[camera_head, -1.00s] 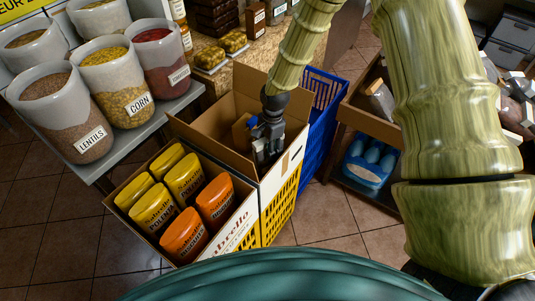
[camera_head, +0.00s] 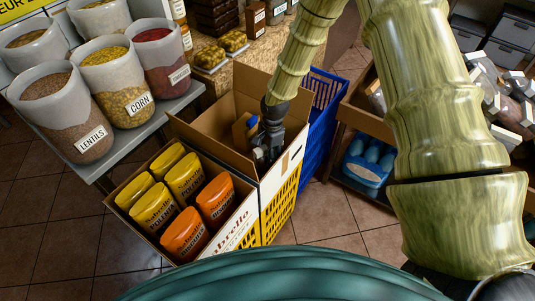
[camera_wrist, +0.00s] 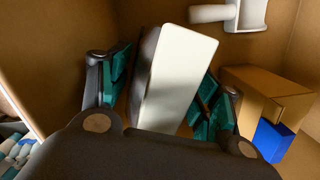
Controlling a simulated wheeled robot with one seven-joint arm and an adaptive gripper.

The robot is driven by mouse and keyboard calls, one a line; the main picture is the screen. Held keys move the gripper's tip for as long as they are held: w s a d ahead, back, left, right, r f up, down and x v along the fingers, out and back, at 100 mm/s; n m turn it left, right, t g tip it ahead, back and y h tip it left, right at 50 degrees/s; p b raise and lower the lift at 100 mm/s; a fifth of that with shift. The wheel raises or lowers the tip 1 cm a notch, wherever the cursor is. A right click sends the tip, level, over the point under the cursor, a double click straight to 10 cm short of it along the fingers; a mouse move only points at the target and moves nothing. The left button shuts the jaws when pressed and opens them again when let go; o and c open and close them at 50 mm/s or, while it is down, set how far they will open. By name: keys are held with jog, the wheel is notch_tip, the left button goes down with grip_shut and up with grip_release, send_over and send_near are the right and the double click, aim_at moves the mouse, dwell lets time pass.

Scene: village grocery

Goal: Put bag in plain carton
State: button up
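My gripper (camera_head: 267,152) is down inside the open brown carton (camera_head: 207,123), which stands behind the carton of pouches. In the wrist view, my gripper (camera_wrist: 165,95) has its green-padded fingers on both sides of a tilted bag with a broad white face (camera_wrist: 178,80) and a dark side. The bag fills the gap between the pads, so the fingers look shut on it. Its far end and whether it touches the carton floor are hidden.
The carton holds a small brown box (camera_wrist: 262,92) with a blue part, and a white item (camera_wrist: 235,14). A carton of yellow and orange pouches (camera_head: 118,195) stands in front. A blue crate (camera_head: 318,125) and a shelf (camera_head: 372,122) stand right; grain bins (camera_head: 85,140) stand left.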

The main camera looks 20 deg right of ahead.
jog(key=shift+w+d+r+b, duration=0.1)
jog(key=shift+d+r+b, duration=0.15)
jog(key=shift+r, duration=1.8)
jog(key=shift+d+r+b, duration=0.2)
jog(key=shift+r, duration=1.8)
jog(key=shift+w+d+r+b, duration=0.1)
jog(key=shift+d+r+b, duration=0.15)
jog(key=shift+r, duration=1.8)
